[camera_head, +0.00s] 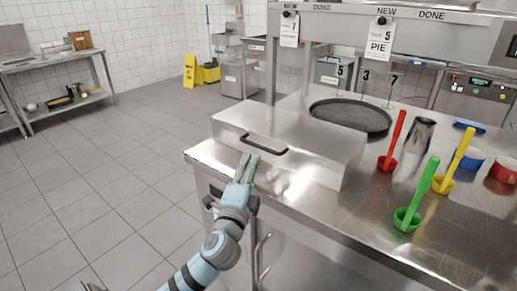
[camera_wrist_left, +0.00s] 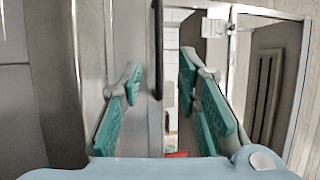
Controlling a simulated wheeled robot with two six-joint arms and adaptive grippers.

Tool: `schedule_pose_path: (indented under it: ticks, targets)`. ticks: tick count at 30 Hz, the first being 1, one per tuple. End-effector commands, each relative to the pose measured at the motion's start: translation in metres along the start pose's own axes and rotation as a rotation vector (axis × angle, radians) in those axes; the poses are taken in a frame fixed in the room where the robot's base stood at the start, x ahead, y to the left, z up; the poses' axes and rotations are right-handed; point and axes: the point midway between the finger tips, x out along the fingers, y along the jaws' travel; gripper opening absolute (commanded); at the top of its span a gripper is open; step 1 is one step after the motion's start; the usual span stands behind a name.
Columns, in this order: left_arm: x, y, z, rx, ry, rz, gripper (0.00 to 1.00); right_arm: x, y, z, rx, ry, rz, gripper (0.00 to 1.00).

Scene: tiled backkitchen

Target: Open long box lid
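The long box (camera_head: 335,177) is a flat metal box near the left end of the steel counter. Its lid (camera_head: 300,128) lies closed on top. A dark bar handle (camera_head: 264,146) runs along the lid's front-left edge. My left gripper (camera_head: 247,161) is at the handle's front side, fingers pointing to it. In the left wrist view, my left gripper's teal finger pads (camera_wrist_left: 160,70) are apart, with the dark handle bar (camera_wrist_left: 157,40) showing between the fingertips. I cannot tell whether a finger touches it. My right gripper is not in view.
A round dark pan (camera_head: 350,115) lies behind the box. Red (camera_head: 392,145), green (camera_head: 416,198) and yellow (camera_head: 455,162) ladles stand to the right, with a metal jug (camera_head: 419,134). The counter (camera_head: 345,218) is clear in front. Open tiled floor lies left.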

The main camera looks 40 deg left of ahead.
Motion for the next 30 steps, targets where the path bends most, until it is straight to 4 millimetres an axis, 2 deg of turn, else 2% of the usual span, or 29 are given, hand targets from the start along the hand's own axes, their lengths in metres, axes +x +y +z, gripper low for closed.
schedule_pose_path:
  ticks: [3, 6, 10, 15, 21, 23, 27, 30]
  targets:
    - [0.037, -0.001, 0.001, -0.002, -0.002, -0.002, 0.3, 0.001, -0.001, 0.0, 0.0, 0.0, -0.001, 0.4]
    - [0.061, 0.0, 0.001, -0.003, -0.002, -0.001, 0.3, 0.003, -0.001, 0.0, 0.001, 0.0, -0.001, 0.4]
    - [0.08, 0.001, 0.001, -0.002, -0.002, 0.002, 0.3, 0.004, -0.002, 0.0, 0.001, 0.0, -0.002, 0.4]
    - [0.09, 0.001, 0.0, -0.003, 0.0, 0.002, 0.3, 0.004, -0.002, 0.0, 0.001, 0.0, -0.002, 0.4]
    - [0.09, 0.001, 0.0, -0.003, 0.0, 0.002, 0.3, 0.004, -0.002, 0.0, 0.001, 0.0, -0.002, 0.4]
    - [0.09, 0.001, 0.0, -0.003, 0.0, 0.003, 0.23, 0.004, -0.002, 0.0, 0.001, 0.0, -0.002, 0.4]
    - [0.09, 0.001, 0.001, -0.003, 0.0, 0.003, 0.01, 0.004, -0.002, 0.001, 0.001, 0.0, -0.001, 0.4]
    - [0.09, 0.001, 0.001, -0.003, 0.0, 0.003, 0.0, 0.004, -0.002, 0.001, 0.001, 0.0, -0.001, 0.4]
